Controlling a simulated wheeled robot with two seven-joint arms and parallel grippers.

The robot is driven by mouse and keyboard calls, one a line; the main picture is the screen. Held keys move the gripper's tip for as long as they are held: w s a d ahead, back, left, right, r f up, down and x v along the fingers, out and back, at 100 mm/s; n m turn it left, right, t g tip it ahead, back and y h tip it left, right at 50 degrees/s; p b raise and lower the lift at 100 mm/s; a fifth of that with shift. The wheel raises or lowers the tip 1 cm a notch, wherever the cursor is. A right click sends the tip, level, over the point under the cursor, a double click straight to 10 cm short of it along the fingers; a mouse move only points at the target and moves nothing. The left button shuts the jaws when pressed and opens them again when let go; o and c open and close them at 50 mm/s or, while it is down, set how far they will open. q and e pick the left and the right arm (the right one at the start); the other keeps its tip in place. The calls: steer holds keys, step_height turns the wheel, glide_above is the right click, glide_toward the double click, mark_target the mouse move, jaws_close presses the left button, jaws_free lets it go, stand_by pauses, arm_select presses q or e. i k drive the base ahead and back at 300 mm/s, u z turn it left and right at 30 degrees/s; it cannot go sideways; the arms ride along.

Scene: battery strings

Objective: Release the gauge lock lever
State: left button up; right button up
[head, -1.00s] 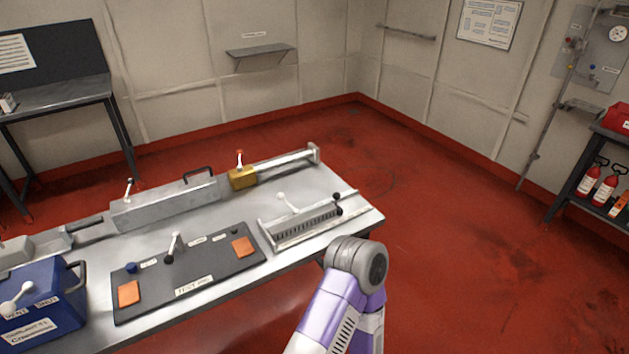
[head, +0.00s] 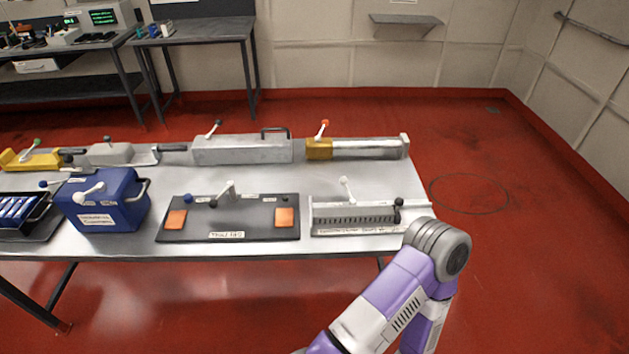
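A grey device with a toothed, comb-like strip (head: 355,219) sits at the front right of the steel table. It looks like the gauge, but its label is too small to read. A lever with a white knob (head: 346,187) stands up from its back part, tilted slightly left. A black knob (head: 398,203) is at its right end. Whether the lever is locked cannot be told. My purple and white right arm comes in just right of and below the device. Neither of my grippers is in view.
The steel table (head: 335,243) also holds a dark panel (head: 247,215) with two orange pads, a blue box (head: 108,203), a grey housing (head: 240,150) and a yellow block (head: 319,149) with a red-topped lever. The red floor (head: 540,240) to the right is clear.

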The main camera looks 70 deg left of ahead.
mark_target(343, 180)
steer(key=u, duration=2.1)
